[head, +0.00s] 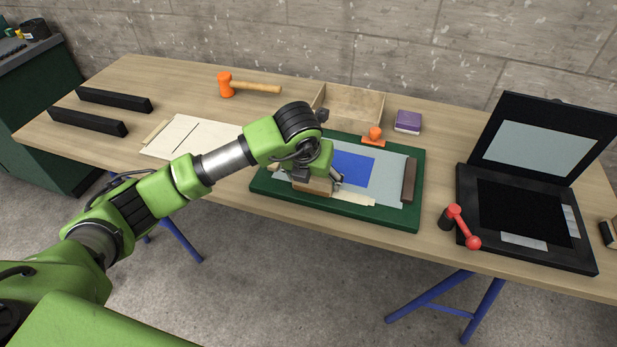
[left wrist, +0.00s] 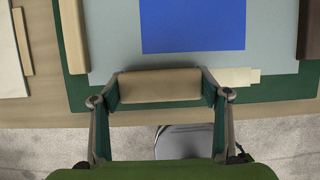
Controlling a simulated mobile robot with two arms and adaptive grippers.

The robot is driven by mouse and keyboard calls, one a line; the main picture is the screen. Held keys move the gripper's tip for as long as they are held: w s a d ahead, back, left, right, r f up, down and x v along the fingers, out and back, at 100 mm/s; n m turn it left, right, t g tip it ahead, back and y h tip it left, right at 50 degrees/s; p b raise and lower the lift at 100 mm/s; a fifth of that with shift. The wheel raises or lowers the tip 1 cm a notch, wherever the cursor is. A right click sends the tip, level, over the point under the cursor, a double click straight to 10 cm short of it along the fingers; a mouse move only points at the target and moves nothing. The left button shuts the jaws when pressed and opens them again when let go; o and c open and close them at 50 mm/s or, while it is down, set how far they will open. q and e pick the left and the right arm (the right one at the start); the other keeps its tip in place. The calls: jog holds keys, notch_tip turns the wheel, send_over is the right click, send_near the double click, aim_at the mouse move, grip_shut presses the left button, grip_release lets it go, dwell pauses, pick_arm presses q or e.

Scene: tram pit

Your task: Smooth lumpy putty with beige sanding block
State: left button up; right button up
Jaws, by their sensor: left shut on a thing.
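The beige sanding block (head: 313,187) is between the fingers of my left gripper (head: 318,176), over the near edge of the grey-blue panel. In the left wrist view the block (left wrist: 160,85) lies crosswise between the two fingertips, and my left gripper (left wrist: 162,92) is shut on it. A pale cream patch (head: 357,199), perhaps the putty, lies on the panel's near edge just right of the block; it also shows in the left wrist view (left wrist: 239,77). Lumps are too small to tell. The panel (head: 390,165) bears a blue rectangle (head: 356,168). My right gripper is out of view.
A green board (head: 375,217) lies under the panel. A dark brown bar (head: 409,180) stands at the panel's right. An orange-handled tool (head: 375,137), wooden tray (head: 352,104) and purple-topped block (head: 408,121) are behind. A black hinged frame (head: 560,246) with a red lever (head: 463,226) is right.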

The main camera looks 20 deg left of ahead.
aim_at(368, 196)
pick_arm(q)
jog(key=shift+d+f+b, duration=0.1)
jog(key=shift+d+b, duration=0.25)
jog(key=shift+d, duration=0.4)
jog(key=shift+d+b, duration=0.45)
jog(key=shift+d, duration=1.15)
jog(key=shift+s+d+b, duration=0.1)
jog(key=shift+d+b, duration=0.25)
jog(key=shift+d, duration=0.2)
jog(key=shift+s+d+b, duration=0.15)
jog(key=shift+d+b, duration=1.1)
jog(key=shift+d, duration=2.55)
jog(key=shift+b, duration=0.35)
jog(key=shift+b, duration=0.3)
